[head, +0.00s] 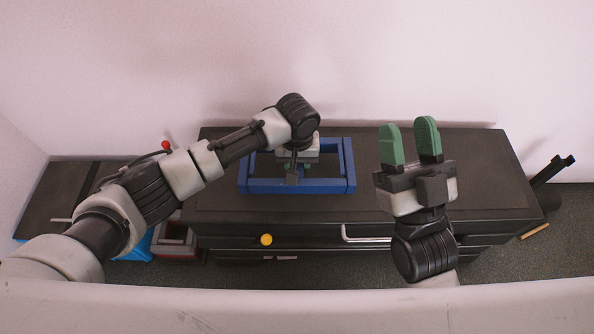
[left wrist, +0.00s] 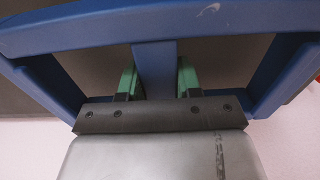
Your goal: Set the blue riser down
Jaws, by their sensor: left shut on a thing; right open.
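The blue riser (head: 330,186) is an open rectangular frame over the middle of the dark cabinet top (head: 440,200). My left gripper (head: 297,168) reaches in from above at the frame's middle. In the left wrist view, the green fingers of my left gripper (left wrist: 157,78) stand on either side of a blue middle bar of the riser (left wrist: 155,65). I cannot tell whether the riser touches the top or hangs just above it. My right gripper (head: 411,142) is open and empty, fingers up, to the right of the riser.
The cabinet top is bare to the right of the riser. A yellow knob (head: 266,240) and a silver handle (head: 362,237) stick out from the cabinet front. A red and grey crate (head: 176,240) stands on the floor at the left. A wall rises behind.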

